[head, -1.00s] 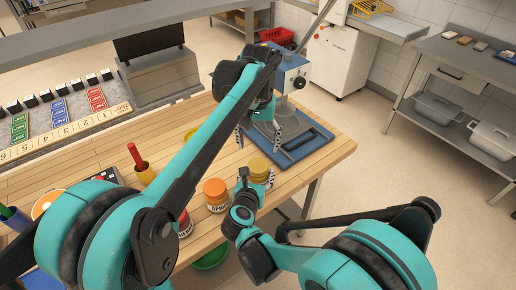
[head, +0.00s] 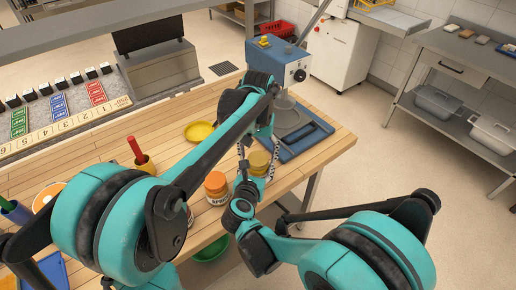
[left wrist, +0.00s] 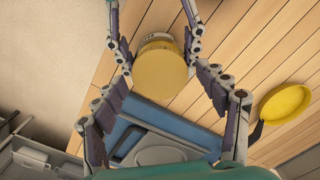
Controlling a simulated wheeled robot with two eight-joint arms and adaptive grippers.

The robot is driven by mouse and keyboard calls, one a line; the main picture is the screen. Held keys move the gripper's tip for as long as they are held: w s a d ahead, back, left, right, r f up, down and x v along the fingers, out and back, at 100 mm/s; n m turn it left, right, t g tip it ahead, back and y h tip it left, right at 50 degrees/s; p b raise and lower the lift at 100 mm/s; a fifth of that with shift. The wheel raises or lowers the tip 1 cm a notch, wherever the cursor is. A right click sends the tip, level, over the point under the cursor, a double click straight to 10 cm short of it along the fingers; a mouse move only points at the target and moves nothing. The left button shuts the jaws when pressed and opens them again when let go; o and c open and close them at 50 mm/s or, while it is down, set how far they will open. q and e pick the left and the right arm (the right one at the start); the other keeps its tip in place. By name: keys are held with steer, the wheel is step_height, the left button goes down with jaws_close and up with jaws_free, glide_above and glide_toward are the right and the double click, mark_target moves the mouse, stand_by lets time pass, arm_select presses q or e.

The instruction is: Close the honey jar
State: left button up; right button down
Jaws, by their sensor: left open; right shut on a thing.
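The honey jar (head: 258,170), with a gold round top (left wrist: 160,75) that looks like its lid, stands at the front edge of the wooden table. How tightly the lid sits cannot be told. My right gripper (head: 250,182) is shut on the jar from the front; its fingers show beside the jar at the top of the left wrist view. My left gripper (head: 257,150) is open above the jar; in the left wrist view its spread fingers (left wrist: 163,82) stand on either side of the gold top. Contact cannot be made out.
An orange-lidded jar (head: 216,186) stands just left of the honey jar. A blue tray (head: 318,140) lies behind, by a blue machine (head: 292,68). A yellow pan-like dish (head: 200,132) lies on the table; it also shows in the left wrist view (left wrist: 287,103).

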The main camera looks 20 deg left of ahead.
arm_select(q)
steer(key=c, duration=1.2)
steer(key=o, duration=1.4)
steer(key=shift+c, duration=0.2)
step_height(320, 180, up, 12)
